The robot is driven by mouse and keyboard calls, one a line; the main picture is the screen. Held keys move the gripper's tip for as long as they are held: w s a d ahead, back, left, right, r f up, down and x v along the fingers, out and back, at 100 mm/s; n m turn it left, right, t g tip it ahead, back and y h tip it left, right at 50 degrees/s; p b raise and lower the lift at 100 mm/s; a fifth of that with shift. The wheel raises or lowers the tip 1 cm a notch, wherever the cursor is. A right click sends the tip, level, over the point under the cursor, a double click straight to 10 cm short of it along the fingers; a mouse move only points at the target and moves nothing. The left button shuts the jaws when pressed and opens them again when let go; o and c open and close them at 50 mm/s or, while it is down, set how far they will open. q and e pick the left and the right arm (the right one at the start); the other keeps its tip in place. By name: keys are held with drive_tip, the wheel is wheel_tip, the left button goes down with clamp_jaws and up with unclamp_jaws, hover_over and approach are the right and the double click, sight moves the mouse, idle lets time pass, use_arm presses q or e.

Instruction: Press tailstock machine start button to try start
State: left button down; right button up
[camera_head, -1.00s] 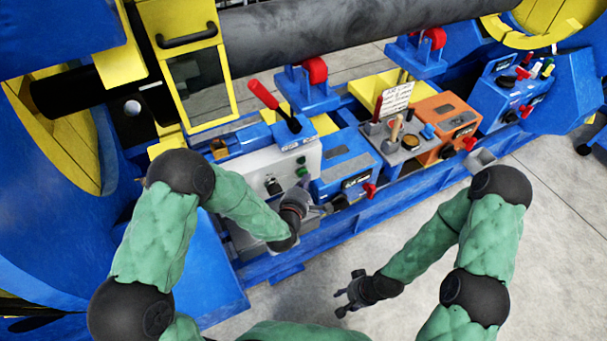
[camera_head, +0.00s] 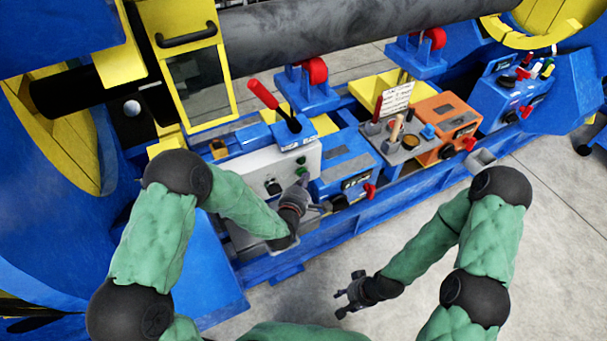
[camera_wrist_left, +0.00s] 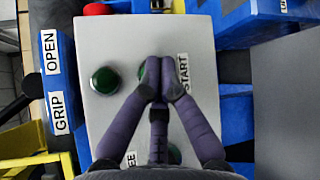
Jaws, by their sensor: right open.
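The light grey control panel (camera_head: 250,172) has green buttons on its face. In the left wrist view the panel (camera_wrist_left: 215,110) shows one green button (camera_wrist_left: 105,80) in full and a START label (camera_wrist_left: 184,74). A second green button (camera_wrist_left: 143,70) beside that label is partly hidden by my fingers. My left gripper (camera_head: 306,182) is at the right part of the panel; in its wrist view its fingers (camera_wrist_left: 161,75) are together, with nothing seen between them. I cannot tell whether the tips touch the button. My right gripper (camera_head: 346,293) is open and empty above the floor.
A red-handled lever (camera_head: 265,95) stands behind the panel. To the right are a blue box (camera_head: 343,165) with a red knob and an orange box (camera_head: 445,115). A large dark pipe (camera_head: 350,30) crosses behind. The floor at lower right is clear.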

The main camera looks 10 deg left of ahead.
use_arm(q)
drive_tip(key=shift+s+d, duration=0.45)
drive_tip(key=shift+s, duration=0.25)
drive_tip(key=s+d, duration=0.1)
drive_tip(key=s, duration=0.1)
drive_tip(key=s+d, duration=0.1)
drive_tip(key=s, duration=0.1)
drive_tip(key=shift+d, duration=0.4)
idle(0.8)
